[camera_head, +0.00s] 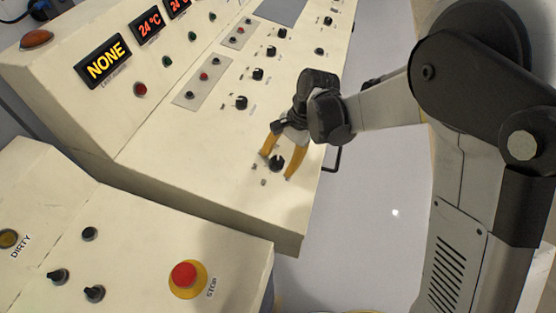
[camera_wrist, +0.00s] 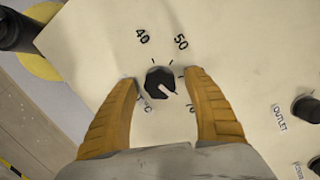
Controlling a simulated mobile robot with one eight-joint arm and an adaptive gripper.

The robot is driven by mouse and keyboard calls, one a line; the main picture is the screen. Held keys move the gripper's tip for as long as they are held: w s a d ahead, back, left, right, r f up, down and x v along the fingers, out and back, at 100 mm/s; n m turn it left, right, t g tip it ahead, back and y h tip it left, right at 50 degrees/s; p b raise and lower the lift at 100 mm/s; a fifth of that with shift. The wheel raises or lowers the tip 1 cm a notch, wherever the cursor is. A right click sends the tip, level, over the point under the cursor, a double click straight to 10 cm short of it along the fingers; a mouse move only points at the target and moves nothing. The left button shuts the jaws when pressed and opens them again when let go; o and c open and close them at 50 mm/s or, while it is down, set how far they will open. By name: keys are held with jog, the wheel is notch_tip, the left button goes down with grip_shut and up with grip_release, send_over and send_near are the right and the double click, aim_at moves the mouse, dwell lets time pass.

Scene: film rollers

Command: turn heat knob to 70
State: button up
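The heat knob (camera_wrist: 158,82) is a small black dial on the cream panel, with a white pointer aimed to the lower right in the wrist view. The numbers 40 and 50 are readable above it. Another label at its lower right is partly covered by the right finger, so I cannot read it fully. My gripper (camera_wrist: 161,78) is open, its orange fingers on either side of the knob with a gap on both sides. In the head view the knob (camera_head: 276,163) shows between the fingertips of my gripper (camera_head: 276,167).
More black knobs (camera_head: 241,102) run up the panel behind my gripper. One by an OUTLET label (camera_wrist: 306,108) is to the right in the wrist view. A red stop button (camera_head: 184,274) is on the nearer console. The cream panel around the knob is mostly clear.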

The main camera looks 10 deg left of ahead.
jog(key=v, duration=1.2)
dwell(0.3)
jog(key=s+d+r+n+t+h, duration=0.1)
jog(key=s+d, duration=0.5)
jog(key=d, duration=0.7)
jog(key=s+d+r+n+t+h, duration=0.2)
jog(key=s+d+r+n+t, duration=0.2)
jog(key=s+d+t, duration=0.3)
jog(key=d, duration=0.5)
jog(key=shift+s+d+r+n+t+h, duration=0.3)
jog(key=shift+d+r+t, duration=0.05)
jog(key=shift+r+t, duration=0.05)
jog(key=shift+c, duration=0.4)
dwell(1.5)
